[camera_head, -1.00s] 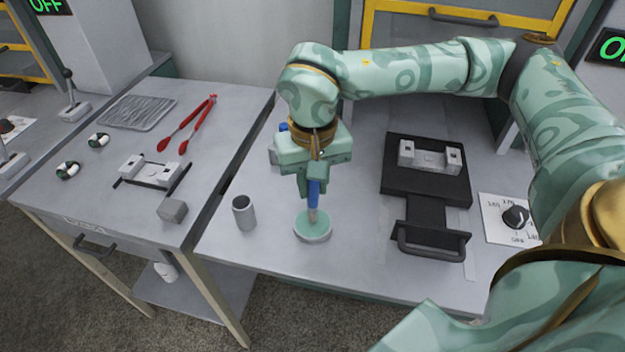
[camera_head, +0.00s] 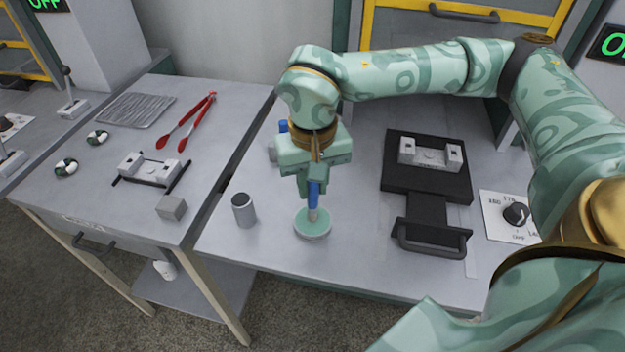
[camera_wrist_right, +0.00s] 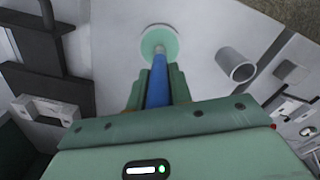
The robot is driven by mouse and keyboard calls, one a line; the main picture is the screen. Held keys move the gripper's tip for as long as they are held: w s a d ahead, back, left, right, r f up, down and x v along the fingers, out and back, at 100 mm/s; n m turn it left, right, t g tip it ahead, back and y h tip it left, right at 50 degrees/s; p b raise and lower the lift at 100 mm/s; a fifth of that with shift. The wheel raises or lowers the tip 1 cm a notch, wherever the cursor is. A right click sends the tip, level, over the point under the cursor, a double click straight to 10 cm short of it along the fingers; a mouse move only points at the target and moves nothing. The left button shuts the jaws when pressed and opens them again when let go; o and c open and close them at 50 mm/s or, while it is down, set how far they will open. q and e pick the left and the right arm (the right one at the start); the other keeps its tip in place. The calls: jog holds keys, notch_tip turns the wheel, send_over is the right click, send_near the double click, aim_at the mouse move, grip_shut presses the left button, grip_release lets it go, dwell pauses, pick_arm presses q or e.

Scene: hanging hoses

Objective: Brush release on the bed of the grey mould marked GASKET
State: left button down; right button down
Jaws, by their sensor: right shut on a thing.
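My right gripper (camera_head: 314,185) is shut on a blue-handled brush (camera_head: 314,188), held upright with its tip down at a round dish of pale green release (camera_head: 312,222). In the right wrist view the blue handle (camera_wrist_right: 157,85) runs between the fingers to the green dish (camera_wrist_right: 159,42). A grey mould (camera_head: 430,157) with two raised end blocks sits on a black plate to the right of the gripper. Another grey mould (camera_head: 150,170) lies on the left table. I cannot read a GASKET mark on either. My left gripper is not in view.
A grey cup (camera_head: 244,210) stands left of the dish. Red tongs (camera_head: 187,124), a tray (camera_head: 137,110), a grey block (camera_head: 172,207) and two small green-and-white items lie on the left table. A black handle (camera_head: 432,240) and a dial (camera_head: 515,214) are near the right front.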

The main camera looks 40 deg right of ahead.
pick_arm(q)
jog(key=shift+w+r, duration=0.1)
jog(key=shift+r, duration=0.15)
pick_arm(e)
jog(key=shift+f, duration=0.1)
dwell(1.1)
pick_arm(q)
jog(key=shift+p, duration=0.3)
